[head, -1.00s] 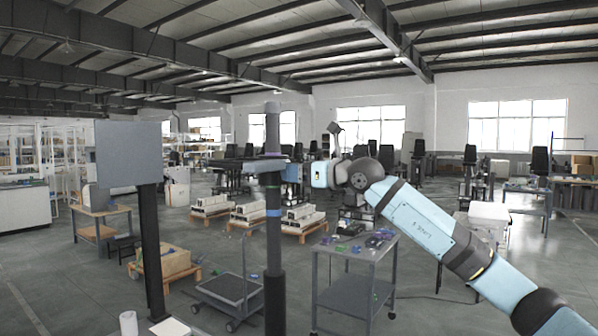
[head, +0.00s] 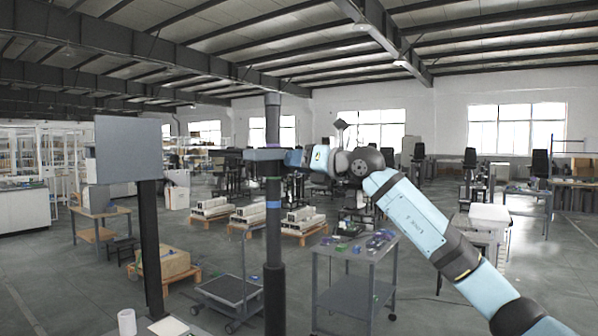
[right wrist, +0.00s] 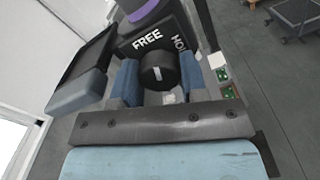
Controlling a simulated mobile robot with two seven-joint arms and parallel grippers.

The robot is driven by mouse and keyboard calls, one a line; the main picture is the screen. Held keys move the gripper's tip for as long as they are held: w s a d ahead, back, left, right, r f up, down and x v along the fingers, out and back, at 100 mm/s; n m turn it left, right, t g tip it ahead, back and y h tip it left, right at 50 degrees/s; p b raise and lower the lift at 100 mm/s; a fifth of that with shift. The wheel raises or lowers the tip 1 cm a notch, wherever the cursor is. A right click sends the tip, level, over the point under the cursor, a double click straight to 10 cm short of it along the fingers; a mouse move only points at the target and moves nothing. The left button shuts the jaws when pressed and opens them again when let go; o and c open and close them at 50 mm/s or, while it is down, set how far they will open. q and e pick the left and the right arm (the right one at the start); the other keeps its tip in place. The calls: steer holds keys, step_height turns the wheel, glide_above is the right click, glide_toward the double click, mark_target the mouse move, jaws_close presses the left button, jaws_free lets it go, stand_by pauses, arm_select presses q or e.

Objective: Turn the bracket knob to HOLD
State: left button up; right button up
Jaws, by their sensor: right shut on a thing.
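The black bracket knob (right wrist: 157,72) is in the right wrist view, with a short white mark on its face. It sits between the two blue fingers of my right gripper (right wrist: 158,80), which is shut on it. Behind it a dark plate (right wrist: 125,46) carries the word FREE at upper left and HOLD at upper right, partly hidden by the right finger. In the head view my right gripper (head: 268,155) is at the dark lift column (head: 273,238), at bracket height; the knob cannot be made out there. My left gripper is not in view.
A grey panel on a dark post (head: 128,150) stands left of the column. A grey cart (head: 352,255) with small coloured parts stands to the right, below my arm. A low trolley (head: 228,292) is on the floor left of the column. Pallets with boxes are farther back.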

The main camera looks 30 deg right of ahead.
steer(key=m+b, duration=0.1)
steer(key=m, duration=1.3)
steer(key=shift+r, duration=0.1)
stand_by(0.6)
steer(key=o, duration=0.9)
steer(key=shift+o, duration=0.2)
steer(key=b+v, duration=0.4)
steer(key=v, duration=1)
